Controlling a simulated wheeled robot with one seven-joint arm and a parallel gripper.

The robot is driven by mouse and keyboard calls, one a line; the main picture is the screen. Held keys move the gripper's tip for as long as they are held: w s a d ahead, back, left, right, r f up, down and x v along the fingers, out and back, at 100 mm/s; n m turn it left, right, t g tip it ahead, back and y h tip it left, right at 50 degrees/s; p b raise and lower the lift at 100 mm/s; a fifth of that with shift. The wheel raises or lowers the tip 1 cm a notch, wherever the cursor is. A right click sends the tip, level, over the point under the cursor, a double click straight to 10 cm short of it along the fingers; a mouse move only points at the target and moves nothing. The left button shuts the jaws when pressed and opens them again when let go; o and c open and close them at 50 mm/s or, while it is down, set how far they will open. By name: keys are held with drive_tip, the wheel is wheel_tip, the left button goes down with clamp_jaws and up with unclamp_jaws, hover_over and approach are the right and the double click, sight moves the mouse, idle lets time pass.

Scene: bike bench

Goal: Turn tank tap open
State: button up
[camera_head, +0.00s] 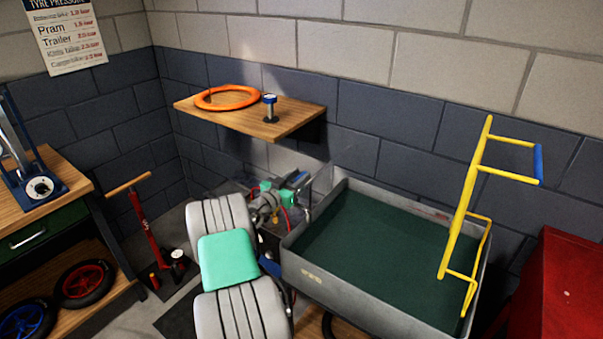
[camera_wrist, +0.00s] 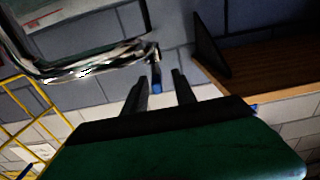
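The grey tank (camera_head: 292,243) with a dark green inside stands at centre right in the head view. In the wrist view its shiny edge (camera_wrist: 85,68) crosses the upper left. A small blue piece (camera_wrist: 157,82), which looks like the tap's lever, hangs at the end of that edge. My gripper (camera_wrist: 161,76) is open, with its two dark fingers apart. The blue piece shows between the fingertips, closer to the left finger. I cannot tell whether they touch. In the head view, my arm and the tank's corner hide the tap and the fingertips.
A wooden shelf (camera_head: 246,120) with an orange ring (camera_head: 228,97) and a blue-topped post (camera_head: 270,108) is above my wrist. A yellow frame (camera_head: 463,205) stands at the tank's right. A red cabinet (camera_head: 560,290) is at far right, a workbench (camera_head: 62,170) at left.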

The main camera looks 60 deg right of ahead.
drive_tip(key=shift+s+d, duration=0.25)
drive_tip(key=shift+d, duration=0.4)
drive_tip(key=shift+w+a, duration=0.1)
drive_tip(key=shift+a, duration=0.05)
drive_tip(key=shift+c, duration=0.7)
clamp_jaws()
